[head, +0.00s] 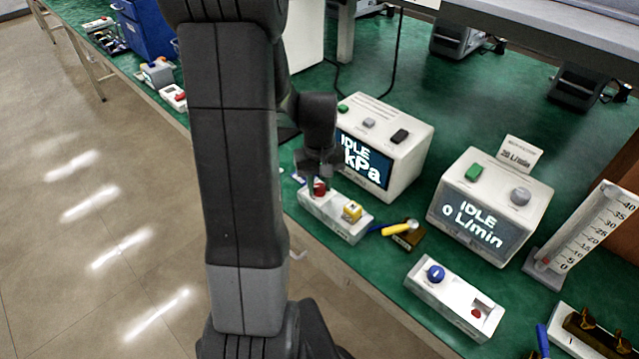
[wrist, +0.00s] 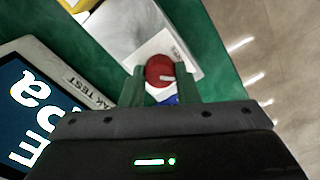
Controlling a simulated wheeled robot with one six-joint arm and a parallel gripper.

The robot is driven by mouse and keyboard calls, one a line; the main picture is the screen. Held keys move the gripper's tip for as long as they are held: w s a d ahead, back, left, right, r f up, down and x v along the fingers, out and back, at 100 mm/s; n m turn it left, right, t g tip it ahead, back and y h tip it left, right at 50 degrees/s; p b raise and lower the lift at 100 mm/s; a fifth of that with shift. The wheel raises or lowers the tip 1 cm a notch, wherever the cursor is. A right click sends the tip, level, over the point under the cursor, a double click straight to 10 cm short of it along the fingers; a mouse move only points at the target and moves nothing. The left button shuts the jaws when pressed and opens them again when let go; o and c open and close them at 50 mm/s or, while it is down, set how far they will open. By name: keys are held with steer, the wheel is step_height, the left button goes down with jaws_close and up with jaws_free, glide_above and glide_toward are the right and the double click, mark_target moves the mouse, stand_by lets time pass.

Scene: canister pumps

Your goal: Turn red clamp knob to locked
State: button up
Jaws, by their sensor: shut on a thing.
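The red clamp knob (head: 319,187) sits on the left end of a white box (head: 335,214) on the green bench. In the wrist view the round red knob (wrist: 160,71) lies between the two fingers, with a pale pointer line on its face directed toward the right of the picture. My gripper (wrist: 162,76) is shut on the knob, a finger on each side. In the head view my gripper (head: 318,176) reaches down onto the knob from above and partly hides it. A bit of blue shows just below the knob in the wrist view; what it is I cannot tell.
A yellow part (head: 352,211) stands on the same box. The kPa display unit (head: 405,150) stands close behind it, and a yellow-handled tool (head: 396,230) lies to the right. The L/min unit (head: 490,205) and a blue-knob box (head: 455,298) stand farther right.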

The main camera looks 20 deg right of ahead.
mark_target(320, 187)
steer(key=m, duration=0.4)
steer(key=shift+m, duration=0.3)
steer(key=shift+m+b, duration=0.3)
steer(key=shift+m, duration=2)
steer(key=o, duration=1)
steer(key=shift+c, duration=0.2)
steer(key=shift+r, duration=0.15)
step_height(320, 187, up, 14)
steer(key=shift+f+p, duration=0.2)
steer(key=shift+p, duration=0.2)
steer(key=shift+f, duration=0.1)
